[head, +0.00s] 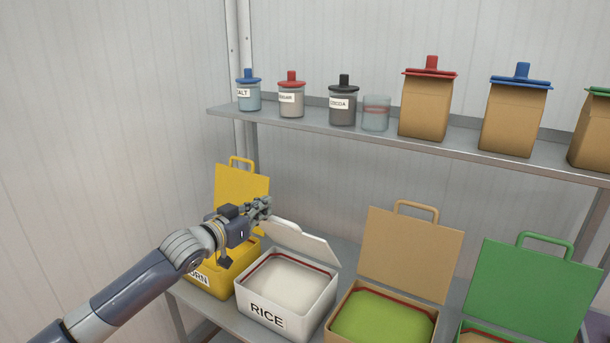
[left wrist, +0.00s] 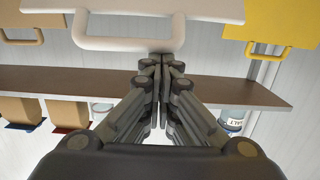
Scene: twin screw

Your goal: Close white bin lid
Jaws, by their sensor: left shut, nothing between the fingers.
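The white bin (head: 272,315), labelled RICE and filled with white contents, stands on the lower shelf. Its white lid (head: 303,242) is raised at the back and tilted. My left gripper (head: 266,206) is at the upper left edge of this lid, with its fingers shut and empty. In the left wrist view the shut fingertips (left wrist: 162,60) are close to one end of the white lid's loop handle (left wrist: 125,45); I cannot tell whether they touch. The lid (left wrist: 130,5) fills the top edge there. My right gripper is in neither view.
A yellow bin (head: 237,278) with raised lid stands left, partly behind my left arm. A tan bin (head: 345,318) and a green bin with raised lid (head: 530,290) stand right. The upper shelf (head: 390,138) holds several jars and brown containers above and behind.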

